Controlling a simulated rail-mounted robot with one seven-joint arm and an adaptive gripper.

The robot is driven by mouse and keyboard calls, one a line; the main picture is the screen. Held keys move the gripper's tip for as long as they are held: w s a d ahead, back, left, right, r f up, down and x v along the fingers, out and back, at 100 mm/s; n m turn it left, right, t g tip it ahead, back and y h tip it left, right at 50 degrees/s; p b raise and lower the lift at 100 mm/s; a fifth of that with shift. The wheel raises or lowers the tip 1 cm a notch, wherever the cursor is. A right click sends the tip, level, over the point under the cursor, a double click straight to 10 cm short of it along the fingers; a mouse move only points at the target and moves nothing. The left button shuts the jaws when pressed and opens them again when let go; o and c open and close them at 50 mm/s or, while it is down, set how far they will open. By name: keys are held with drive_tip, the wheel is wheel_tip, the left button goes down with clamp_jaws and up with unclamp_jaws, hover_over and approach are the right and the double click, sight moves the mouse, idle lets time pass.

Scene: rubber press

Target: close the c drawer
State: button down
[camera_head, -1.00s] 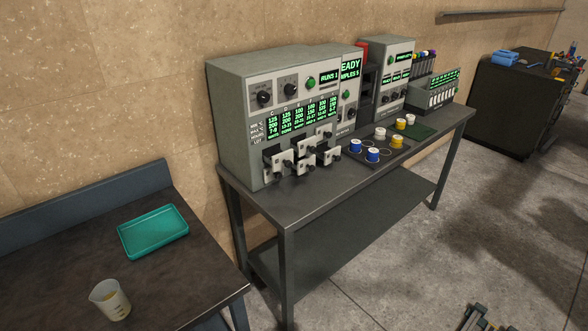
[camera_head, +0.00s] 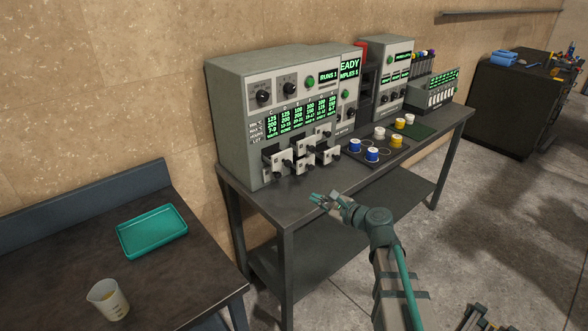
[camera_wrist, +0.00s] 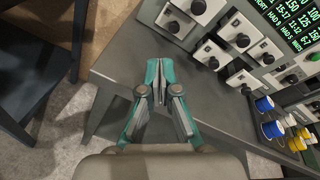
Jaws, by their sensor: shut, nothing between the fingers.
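The grey oven-like machine (camera_head: 228,125) on the metal bench has several small white-fronted drawers with dark knobs standing out in two staggered rows. The leftmost drawer (camera_head: 279,162) is pulled out below the left end of the green display; I take it for the C drawer, but its letter is too small to read. In the wrist view the drawer fronts show at the top, the nearest corner one (camera_wrist: 174,24) among them.
Blue, yellow and white spools stand on a dark mat (camera_head: 362,161) right of the drawers. More instruments (camera_head: 390,80) line the bench behind. A side table at left bears a teal tray (camera_head: 152,232) and a beaker (camera_head: 107,299). The bench top (camera_head: 250,190) before the drawers is clear.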

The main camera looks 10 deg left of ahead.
wheel_tip(320, 180, up, 3)
drive_tip(key=w+m+t, duration=0.2)
drive_tip(key=m, duration=0.3)
drive_tip(key=m+p, duration=0.3)
drive_tip(key=p, duration=0.1)
approach(286, 160)
drive_tip(key=shift+y, duration=0.3)
drive_tip(key=x, duration=0.4)
drive_tip(key=shift+a+f, duration=0.1)
drive_tip(key=shift+f, duration=0.25)
drive_tip(key=shift+w+a+f, duration=0.15)
drive_tip(key=shift+w+a, duration=0.1)
drive_tip(key=shift+a, duration=0.15)
drive_tip(key=x, duration=0.6)
drive_tip(key=shift+w+a+b, duration=0.25)
drive_tip(key=shift+w+b, duration=0.05)
drive_tip(key=shift+b, duration=0.05)
drive_tip(key=shift+r, duration=0.35)
